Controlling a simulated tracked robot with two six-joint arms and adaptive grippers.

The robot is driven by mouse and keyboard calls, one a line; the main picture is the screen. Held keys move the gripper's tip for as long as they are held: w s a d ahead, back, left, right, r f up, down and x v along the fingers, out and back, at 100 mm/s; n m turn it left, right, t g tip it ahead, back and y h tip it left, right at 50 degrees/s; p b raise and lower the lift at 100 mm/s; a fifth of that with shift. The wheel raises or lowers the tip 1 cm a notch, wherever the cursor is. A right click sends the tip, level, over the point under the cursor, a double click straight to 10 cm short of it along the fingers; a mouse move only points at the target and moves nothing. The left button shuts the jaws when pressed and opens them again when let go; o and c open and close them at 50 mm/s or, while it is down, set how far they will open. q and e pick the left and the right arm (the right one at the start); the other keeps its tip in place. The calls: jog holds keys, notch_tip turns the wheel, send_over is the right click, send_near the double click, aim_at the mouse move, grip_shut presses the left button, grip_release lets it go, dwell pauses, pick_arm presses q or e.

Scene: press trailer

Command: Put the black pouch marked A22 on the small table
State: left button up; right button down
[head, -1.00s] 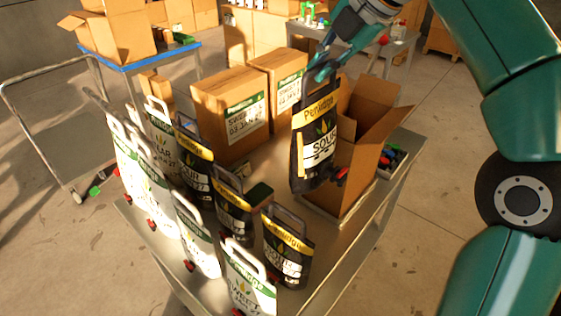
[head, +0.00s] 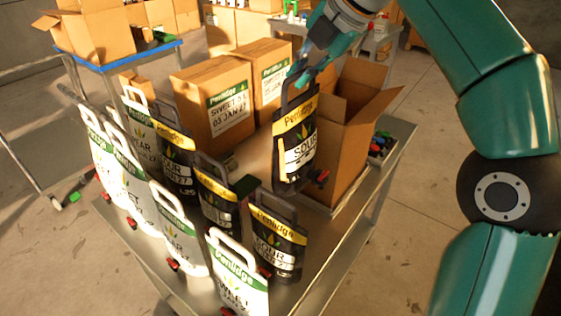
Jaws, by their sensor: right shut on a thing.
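My right gripper (head: 301,75) is shut on the top handle of a black pouch (head: 296,150) with a yellow band, a white label reading "SOUR" and a red tap. The pouch hangs nearly upright above the steel table (head: 320,292), just in front of the open carton; I cannot tell if its bottom touches anything. No A22 mark is legible. Several other black pouches (head: 277,240) and white pouches (head: 180,240) stand in rows at the table's left and front. I cannot tell which table is the small one. My left gripper is not in view.
An open carton (head: 345,150) stands right behind the held pouch, with a tray of small items (head: 380,148) beside it. Closed cartons (head: 210,105) stand at the back. A blue-edged table (head: 115,65) with boxes is at back left, another table (head: 378,50) at back right.

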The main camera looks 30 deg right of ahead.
aim_at(303, 135)
jog(key=shift+s+d+r+p, duration=0.2)
jog(key=shift+r+p, duration=0.35)
jog(key=shift+p, duration=0.3)
notch_tip(303, 135, down, 15)
jog(key=b, duration=0.3)
jog(key=shift+r, duration=0.1)
jog(key=shift+w+f, duration=0.1)
jog(key=shift+f, duration=2.5)
